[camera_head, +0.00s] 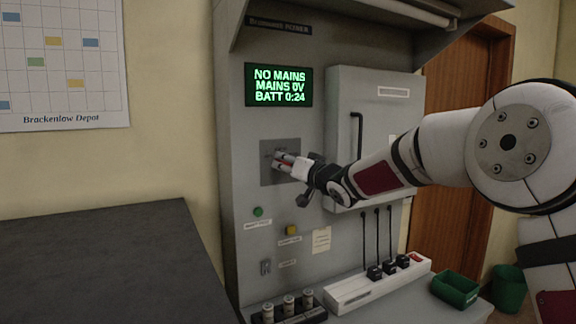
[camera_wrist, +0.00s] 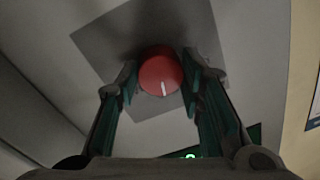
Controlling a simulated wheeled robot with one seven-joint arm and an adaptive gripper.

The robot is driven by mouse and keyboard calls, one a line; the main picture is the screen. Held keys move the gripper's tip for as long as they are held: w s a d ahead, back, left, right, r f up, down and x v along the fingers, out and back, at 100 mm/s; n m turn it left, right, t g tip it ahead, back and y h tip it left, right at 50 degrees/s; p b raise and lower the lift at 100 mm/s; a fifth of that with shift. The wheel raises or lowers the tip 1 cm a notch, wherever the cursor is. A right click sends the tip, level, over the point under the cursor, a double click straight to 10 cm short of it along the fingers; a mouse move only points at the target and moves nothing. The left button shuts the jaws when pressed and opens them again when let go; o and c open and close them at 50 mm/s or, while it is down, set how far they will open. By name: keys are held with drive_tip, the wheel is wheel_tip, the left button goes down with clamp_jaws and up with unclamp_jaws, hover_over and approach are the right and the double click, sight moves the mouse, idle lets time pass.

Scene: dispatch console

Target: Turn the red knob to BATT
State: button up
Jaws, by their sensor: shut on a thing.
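The red knob (camera_wrist: 157,73) sits on a dark grey square plate (camera_wrist: 95,38) on the console's front. In the wrist view a short white pointer mark on the knob points toward the bottom of the picture, slightly right. My gripper (camera_wrist: 160,80) has one finger on each side of the knob and is shut on it. In the head view my gripper (camera_head: 283,161) reaches the plate (camera_head: 267,172) from the right and hides most of the knob. The position labels on the plate are too small to read. The green display (camera_head: 279,85) reads NO MAINS, MAINS 0V, BATT 0:24.
A cabinet door (camera_head: 384,100) with a black handle is right of the plate. Below are a green button (camera_head: 258,211), a yellow button (camera_head: 291,230) and a small switch (camera_head: 265,267). A power strip (camera_head: 365,290) and green tray (camera_head: 455,289) lie on the ledge.

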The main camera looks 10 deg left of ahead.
drive_tip(key=m, duration=0.4)
drive_tip(key=shift+m, duration=2.8)
drive_tip(key=shift+t, duration=0.3)
drive_tip(key=o, duration=1.2)
drive_tip(key=shift+c, duration=0.2)
drive_tip(key=v, duration=1.2)
